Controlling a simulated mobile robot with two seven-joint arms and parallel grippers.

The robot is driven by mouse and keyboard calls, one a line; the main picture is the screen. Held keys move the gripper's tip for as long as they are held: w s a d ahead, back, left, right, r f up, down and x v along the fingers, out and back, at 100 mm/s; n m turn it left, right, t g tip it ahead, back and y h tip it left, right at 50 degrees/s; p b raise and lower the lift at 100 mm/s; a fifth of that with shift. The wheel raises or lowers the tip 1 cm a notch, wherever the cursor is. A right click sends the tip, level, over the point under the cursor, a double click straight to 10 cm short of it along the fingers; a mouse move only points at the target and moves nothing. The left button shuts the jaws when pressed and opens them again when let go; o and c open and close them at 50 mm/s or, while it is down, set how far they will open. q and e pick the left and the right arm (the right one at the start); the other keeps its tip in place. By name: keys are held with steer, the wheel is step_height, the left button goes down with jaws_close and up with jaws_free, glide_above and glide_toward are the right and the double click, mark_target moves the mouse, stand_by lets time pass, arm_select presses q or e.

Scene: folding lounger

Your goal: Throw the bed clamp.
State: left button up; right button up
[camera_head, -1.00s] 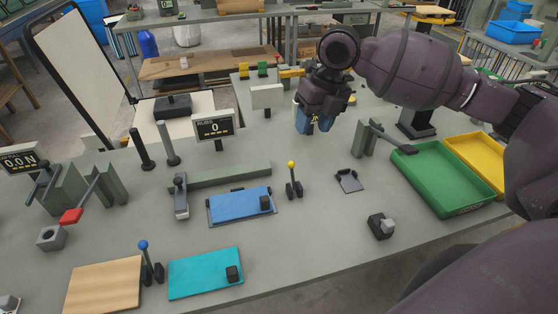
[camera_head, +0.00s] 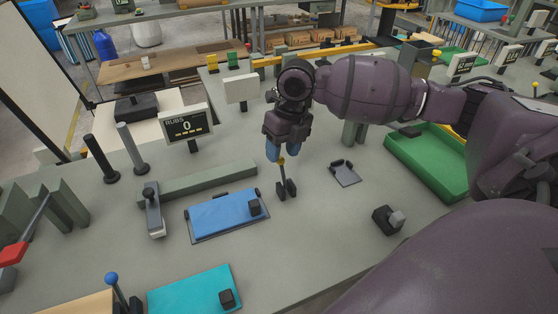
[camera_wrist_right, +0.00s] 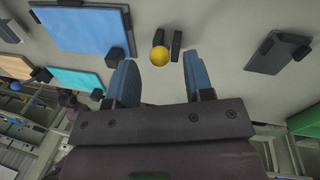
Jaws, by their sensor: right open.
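A small toggle lever with a yellow ball knob (camera_head: 281,161) and dark base posts (camera_head: 287,190) stands just right of the blue plate (camera_head: 224,212). I take it for the bed clamp. My right gripper (camera_head: 283,153) is open and points down right at the knob, its blue fingertips around knob height. In the right wrist view the yellow knob (camera_wrist_right: 160,56) shows between the two spread blue fingers (camera_wrist_right: 160,80), with a gap on each side. Nothing is held. The lever's stem is mostly hidden behind the knob there. My left gripper is in neither view.
A counter sign (camera_head: 185,125) reads 0. A lever with a blue knob (camera_head: 112,279) stands left of a teal plate (camera_head: 190,292). A grey bracket (camera_head: 344,174), a dark block (camera_head: 388,220) and a green tray (camera_head: 425,160) lie to the right.

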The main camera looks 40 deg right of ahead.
mark_target(281, 157)
steer(key=shift+a+f, duration=0.15)
steer(key=shift+f, duration=0.65)
steer(key=shift+a+f, duration=0.15)
steer(key=shift+f, duration=0.6)
steer(key=shift+c, duration=0.5)
jaws_close()
